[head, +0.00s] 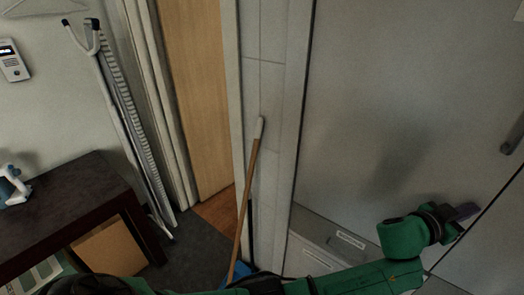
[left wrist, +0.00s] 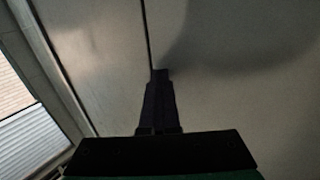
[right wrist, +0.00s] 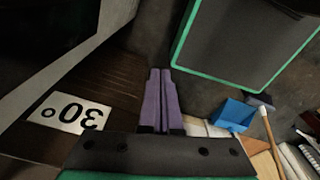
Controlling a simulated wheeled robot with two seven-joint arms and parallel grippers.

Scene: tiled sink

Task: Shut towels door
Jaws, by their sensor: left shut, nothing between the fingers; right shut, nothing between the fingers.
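A large grey door panel (head: 400,90) fills the right of the head view, with a dark handle (head: 513,135) at the right edge. A dark seam runs diagonally along its lower right side. My left gripper (head: 466,212) is shut and empty in front of the grey surface, close to this seam. In the left wrist view, its shut fingers (left wrist: 160,80) point at the grey surface (left wrist: 230,90) beside a thin dark seam; I cannot tell if they touch. My right gripper (right wrist: 158,75) is shut and empty, low over the floor area. I cannot read which door is marked towels.
Labelled pale boxes or drawers (head: 330,240) show left of the panel. A broom (head: 246,190) leans near the wall edge, beside a blue dustpan (right wrist: 233,115). A dark table (head: 80,205) and folded ironing board (head: 125,125) stand left.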

